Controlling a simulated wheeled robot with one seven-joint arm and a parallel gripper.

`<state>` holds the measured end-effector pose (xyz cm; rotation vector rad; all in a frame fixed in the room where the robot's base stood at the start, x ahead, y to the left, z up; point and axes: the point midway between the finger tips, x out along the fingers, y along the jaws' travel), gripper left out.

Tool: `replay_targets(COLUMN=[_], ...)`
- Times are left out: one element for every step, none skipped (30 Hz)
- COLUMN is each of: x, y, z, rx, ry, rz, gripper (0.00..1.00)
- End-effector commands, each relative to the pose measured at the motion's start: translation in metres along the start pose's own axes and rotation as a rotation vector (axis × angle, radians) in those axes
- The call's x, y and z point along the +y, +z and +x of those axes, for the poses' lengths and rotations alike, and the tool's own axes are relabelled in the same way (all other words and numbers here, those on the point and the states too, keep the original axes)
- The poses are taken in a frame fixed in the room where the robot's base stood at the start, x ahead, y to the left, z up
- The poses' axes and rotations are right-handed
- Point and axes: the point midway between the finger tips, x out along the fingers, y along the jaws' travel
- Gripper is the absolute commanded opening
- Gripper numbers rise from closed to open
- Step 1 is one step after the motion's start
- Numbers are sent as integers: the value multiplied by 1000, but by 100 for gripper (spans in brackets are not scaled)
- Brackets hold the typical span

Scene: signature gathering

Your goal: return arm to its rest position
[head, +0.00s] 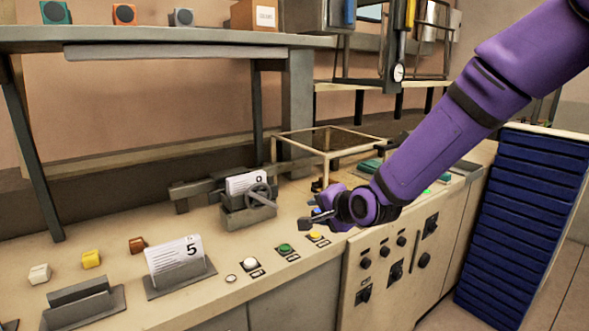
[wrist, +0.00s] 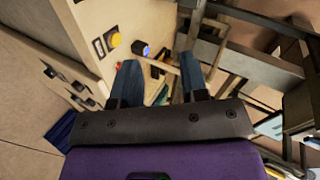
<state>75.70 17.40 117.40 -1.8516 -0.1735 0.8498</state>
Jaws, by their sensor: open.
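My purple arm reaches in from the upper right of the head view. My gripper (head: 312,220) is above the front part of the bench, near the yellow button (head: 316,236). In the wrist view my gripper (wrist: 160,82) shows two dark blue-grey fingers spread apart, with nothing between them. The yellow button also shows in the wrist view (wrist: 114,41), beyond the left finger. The gripper looks apart from the bench surface, though the exact gap is hard to tell.
A vise-like device (head: 248,207) holding a card stands left of my gripper. A card "5" (head: 178,258) stands in a holder farther left. A framed stand (head: 328,143) is behind the gripper. Blue stacked trays (head: 520,220) stand at right. The shelf (head: 150,38) is above the bench.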

Motion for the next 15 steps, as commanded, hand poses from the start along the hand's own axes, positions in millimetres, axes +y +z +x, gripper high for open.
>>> replay_targets(x=[-2, -2, -1, -1, -1, 0, 0, 1, 2, 2, 3, 4, 5, 5, 6], y=[-7, -10, -15, -19, -22, -26, -30, -33, -37, -40, -43, -45, -48, -49, -52], z=[-14, -22, -33, -41, -50, -62, -71, -81, -94, -104, -114, -127, -138, -148, -162], rx=[17, 24, 34, 40, 46, 53, 58, 62, 68, 70, 73, 74, 75, 74, 74], ry=[33, 58, 91, 114, 138, 171, 196, 220, 251, 275, 298, 330, 354, 376, 404], rz=[-63, -99, -147, -181, -215, -258, -289, -319, -358, -386, -412, -446, -470, -493, -522], gripper=[40, 40, 40, 40, 40, 40, 40, 40, 40, 40, 40, 40, 40, 40, 40])
